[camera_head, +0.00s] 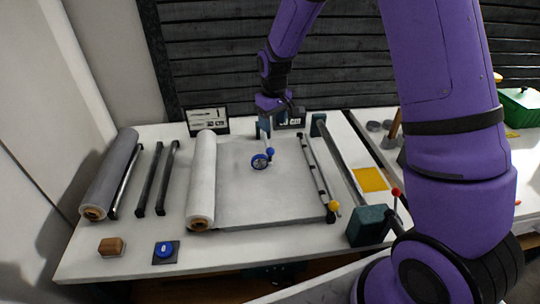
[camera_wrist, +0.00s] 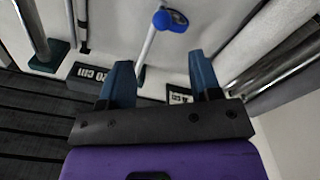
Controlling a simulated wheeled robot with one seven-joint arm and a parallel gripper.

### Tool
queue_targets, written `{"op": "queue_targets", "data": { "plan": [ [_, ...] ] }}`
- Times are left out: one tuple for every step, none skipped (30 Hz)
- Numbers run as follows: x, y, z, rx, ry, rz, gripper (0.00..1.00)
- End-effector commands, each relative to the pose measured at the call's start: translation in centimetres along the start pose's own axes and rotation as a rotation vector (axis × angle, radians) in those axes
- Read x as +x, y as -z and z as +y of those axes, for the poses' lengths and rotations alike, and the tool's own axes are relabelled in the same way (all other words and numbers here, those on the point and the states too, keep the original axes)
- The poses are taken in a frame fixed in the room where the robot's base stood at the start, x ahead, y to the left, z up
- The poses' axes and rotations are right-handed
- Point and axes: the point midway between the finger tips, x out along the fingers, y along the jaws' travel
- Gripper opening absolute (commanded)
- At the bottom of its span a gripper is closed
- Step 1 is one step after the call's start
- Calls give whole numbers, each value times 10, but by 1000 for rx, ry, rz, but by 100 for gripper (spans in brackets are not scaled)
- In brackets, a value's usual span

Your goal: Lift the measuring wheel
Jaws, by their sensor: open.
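The measuring wheel (camera_head: 260,161) has a small blue wheel and a thin pale handle. It stands on the grey sheet in the middle of the table, with its handle rising toward the back. My gripper (camera_head: 268,128) is above the back edge of the sheet, close to the handle's upper end. In the wrist view, the measuring wheel (camera_wrist: 170,21) shows its blue part at the top, and its pale handle runs down between my gripper's (camera_wrist: 160,70) two blue fingers. The fingers are spread apart, with visible gaps beside the handle. Whether either touches it is unclear.
A white roll (camera_head: 202,180) and dark bars lie left of the sheet, with a grey roll (camera_head: 110,172) at the far left. A long rail (camera_head: 316,175) lies right of the sheet. A teal block (camera_head: 368,226) stands front right. Small signs (camera_head: 208,120) stand at the back.

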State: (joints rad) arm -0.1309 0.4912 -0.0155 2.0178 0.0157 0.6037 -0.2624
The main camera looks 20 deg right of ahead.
Motion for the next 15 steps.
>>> {"op": "queue_targets", "data": {
  "plan": [
    [13,4,-1,-8,2,-11,58],
    [19,6,-1,-12,3,-15,58],
    [25,8,-1,-16,4,-20,58],
    [29,9,-1,-18,5,-22,58],
    [32,10,-1,-21,5,-24,58],
    [35,11,-1,-23,6,-27,58],
    [37,11,-2,-24,6,-28,58],
    [39,12,-2,-25,6,-29,58],
    [42,12,-2,-26,6,-30,58],
    [45,12,-2,-26,6,-30,58],
    [48,11,-2,-26,6,-31,58],
    [52,11,-2,-26,6,-31,58],
    [56,11,-2,-26,6,-31,58],
    [60,11,-2,-26,7,-32,58],
    [67,10,-2,-26,7,-32,58]
  ]
}}
